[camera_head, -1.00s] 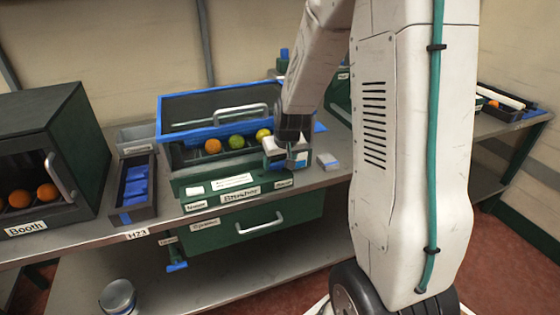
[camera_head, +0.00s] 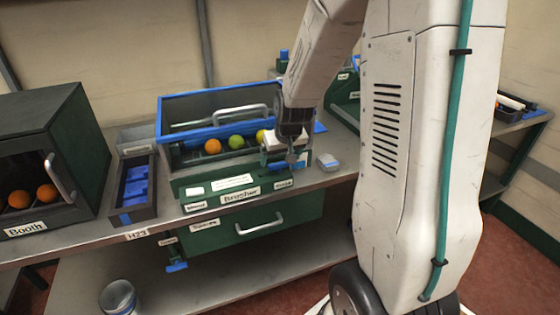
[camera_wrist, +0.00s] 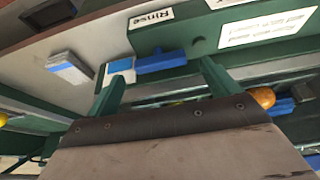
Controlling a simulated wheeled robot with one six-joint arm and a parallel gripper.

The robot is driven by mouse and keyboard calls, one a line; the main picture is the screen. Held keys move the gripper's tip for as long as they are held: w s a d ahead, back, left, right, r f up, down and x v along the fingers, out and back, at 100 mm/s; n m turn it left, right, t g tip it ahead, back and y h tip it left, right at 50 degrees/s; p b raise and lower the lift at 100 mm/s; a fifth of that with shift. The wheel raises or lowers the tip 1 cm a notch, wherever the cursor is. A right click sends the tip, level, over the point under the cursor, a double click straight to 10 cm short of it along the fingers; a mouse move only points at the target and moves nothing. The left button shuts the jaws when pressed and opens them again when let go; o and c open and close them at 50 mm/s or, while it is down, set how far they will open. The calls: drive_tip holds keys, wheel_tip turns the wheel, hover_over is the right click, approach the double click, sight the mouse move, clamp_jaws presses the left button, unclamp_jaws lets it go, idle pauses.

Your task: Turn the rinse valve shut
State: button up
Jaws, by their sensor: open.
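The rinse valve handle (camera_wrist: 162,61) is a blue bar in the wrist view, on the green panel beside the label "Rinse" (camera_wrist: 151,18). A pale blue-white block (camera_wrist: 121,69) sits at the bar's left end. My gripper (camera_wrist: 160,75) is open, its two green fingers on either side of the bar and block; I cannot tell whether they touch. In the head view my gripper (camera_head: 291,161) is low at the right end of the brusher panel (camera_head: 238,185).
The blue-rimmed brusher (camera_head: 218,97) holds an orange (camera_head: 213,146) and greenish-yellow fruit (camera_head: 236,142). A small blue-white stack (camera_head: 328,162) lies right of my gripper. A booth (camera_head: 50,150) and a dark tray (camera_head: 137,190) stand left. A green drawer (camera_head: 255,230) is below.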

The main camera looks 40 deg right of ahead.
drive_tip(key=v, duration=0.5)
drive_tip(key=shift+s, duration=0.1)
idle(0.4)
drive_tip(key=s+a+r+n+g, duration=0.1)
drive_tip(key=s+a+r, duration=0.3)
drive_tip(key=s, duration=0.4)
drive_tip(key=s+a+r+n+g, duration=0.1)
drive_tip(key=s+a+r, duration=0.2)
drive_tip(key=s+a, duration=0.3)
drive_tip(key=s+a+r+n+y, duration=0.1)
drive_tip(key=s+a+r, duration=0.3)
drive_tip(key=s, duration=0.7)
drive_tip(key=shift+a+r+g, duration=0.4)
drive_tip(key=shift+a, duration=0.65)
